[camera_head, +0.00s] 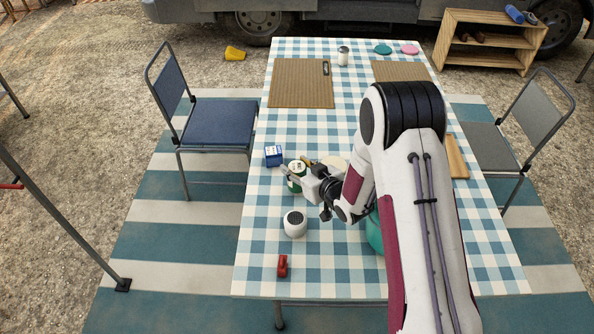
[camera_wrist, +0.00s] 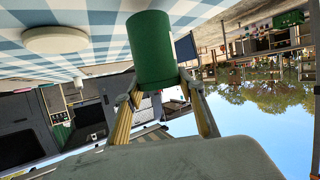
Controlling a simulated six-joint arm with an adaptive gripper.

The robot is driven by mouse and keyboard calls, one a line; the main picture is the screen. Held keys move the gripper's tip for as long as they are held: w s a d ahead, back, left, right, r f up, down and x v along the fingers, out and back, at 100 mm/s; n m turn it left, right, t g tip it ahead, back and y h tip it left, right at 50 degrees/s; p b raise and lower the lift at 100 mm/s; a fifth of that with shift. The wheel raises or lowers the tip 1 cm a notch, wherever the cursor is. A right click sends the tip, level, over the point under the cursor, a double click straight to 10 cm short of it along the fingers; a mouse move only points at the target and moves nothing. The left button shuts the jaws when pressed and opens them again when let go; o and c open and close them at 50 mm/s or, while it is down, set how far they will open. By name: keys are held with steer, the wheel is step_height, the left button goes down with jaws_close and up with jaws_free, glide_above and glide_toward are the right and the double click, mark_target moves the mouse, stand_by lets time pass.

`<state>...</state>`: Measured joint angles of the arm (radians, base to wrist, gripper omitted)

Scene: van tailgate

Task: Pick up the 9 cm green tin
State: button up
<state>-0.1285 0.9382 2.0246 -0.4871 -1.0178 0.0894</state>
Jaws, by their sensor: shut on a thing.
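The green tin (camera_head: 295,185) with a pale top is on the left side of the checked table in the head view, at the end of my arm. My gripper (camera_head: 297,174) is shut on it, with its fingers on either side. In the wrist view the tin (camera_wrist: 152,50) is a plain green cylinder between the two fingertips of my gripper (camera_wrist: 158,82). Its far end overlaps the tablecloth in that view. I cannot tell whether it touches the table. Part of the tin is hidden by the fingers in the head view.
A blue box (camera_head: 273,156) stands just behind the tin. A white round speaker-like object (camera_head: 295,224) and a red item (camera_head: 282,265) lie nearer. A woven mat (camera_head: 300,83) lies farther back.

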steer(key=shift+r, duration=3.85)
